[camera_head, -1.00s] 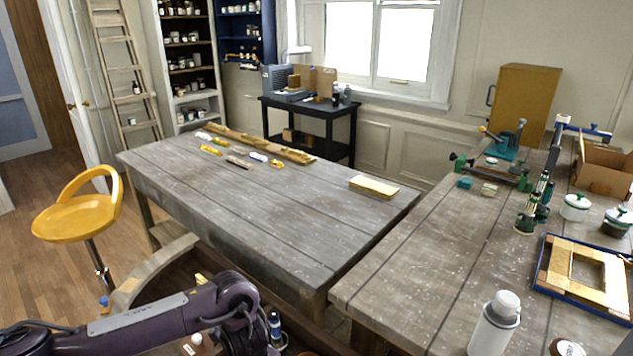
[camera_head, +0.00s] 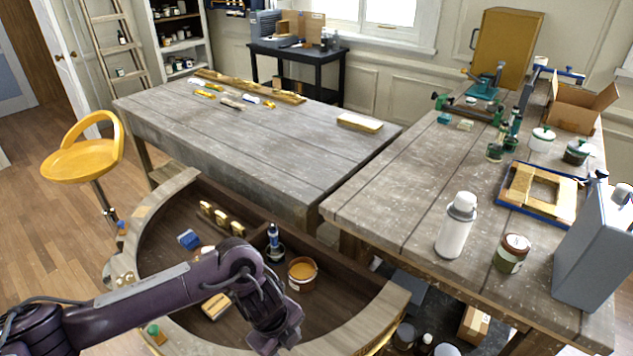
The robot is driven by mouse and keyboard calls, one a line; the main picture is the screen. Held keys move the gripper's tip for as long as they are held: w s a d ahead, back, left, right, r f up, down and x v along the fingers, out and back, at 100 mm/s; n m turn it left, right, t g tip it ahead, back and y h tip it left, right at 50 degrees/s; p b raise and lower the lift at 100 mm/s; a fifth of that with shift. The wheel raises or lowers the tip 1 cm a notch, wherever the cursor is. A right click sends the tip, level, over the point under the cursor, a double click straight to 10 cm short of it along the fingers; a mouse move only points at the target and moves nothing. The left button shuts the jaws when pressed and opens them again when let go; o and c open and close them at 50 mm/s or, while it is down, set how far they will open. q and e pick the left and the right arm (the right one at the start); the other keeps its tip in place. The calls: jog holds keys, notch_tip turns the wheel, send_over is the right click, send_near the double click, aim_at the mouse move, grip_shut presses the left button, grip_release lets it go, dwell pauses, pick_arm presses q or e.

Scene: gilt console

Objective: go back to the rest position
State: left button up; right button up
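My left arm comes in from the lower left in the head view and bends downward at its wrist. My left gripper (camera_head: 275,345) is at the bottom edge, in front of the curved wooden console (camera_head: 368,318); its fingers are cut off by the frame, so I cannot see whether it is open or shut or holds anything. My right gripper is not in view.
Inside the console are a tin of amber stuff (camera_head: 302,275), a dark bottle (camera_head: 274,240), a blue block (camera_head: 189,240) and several wooden blocks. A yellow stool (camera_head: 82,162) is at left.

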pick_arm(q)
jog(key=s+d+r+n+t+h, duration=0.3)
jog(key=d+r+n+t+h, duration=0.35)
jog(key=d, duration=0.75)
jog(key=s+a+r+n+y, duration=0.1)
jog(key=a+r+n+y, duration=0.15)
jog(key=a+n, duration=0.35)
jog(key=a+r+n+y, duration=0.1)
jog(key=a+n+y, duration=0.2)
jog(key=a+n, duration=0.3)
jog(key=s+a+f+n+g+y, duration=0.1)
jog(key=s+a+f+n+g, duration=0.2)
jog(key=a, duration=0.4)
jog(key=s+a+n+g+y, duration=0.1)
jog(key=s+a+n, duration=0.1)
jog(key=s+a, duration=0.5)
notch_tip(320, 180, down, 32)
jog(key=s+a+f+g, duration=0.1)
jog(key=s, duration=0.1)
jog(key=s+a+f, duration=0.1)
jog(key=s+f, duration=0.7)
jog(key=s, duration=0.1)
jog(key=s+a+f+g, duration=0.1)
jog(key=s+a+f, duration=0.1)
jog(key=s+f, duration=0.6)
jog(key=shift+s+a+y+b, duration=0.3)
jog(key=shift+s+y+b, duration=0.1)
jog(key=shift+s, duration=0.55)
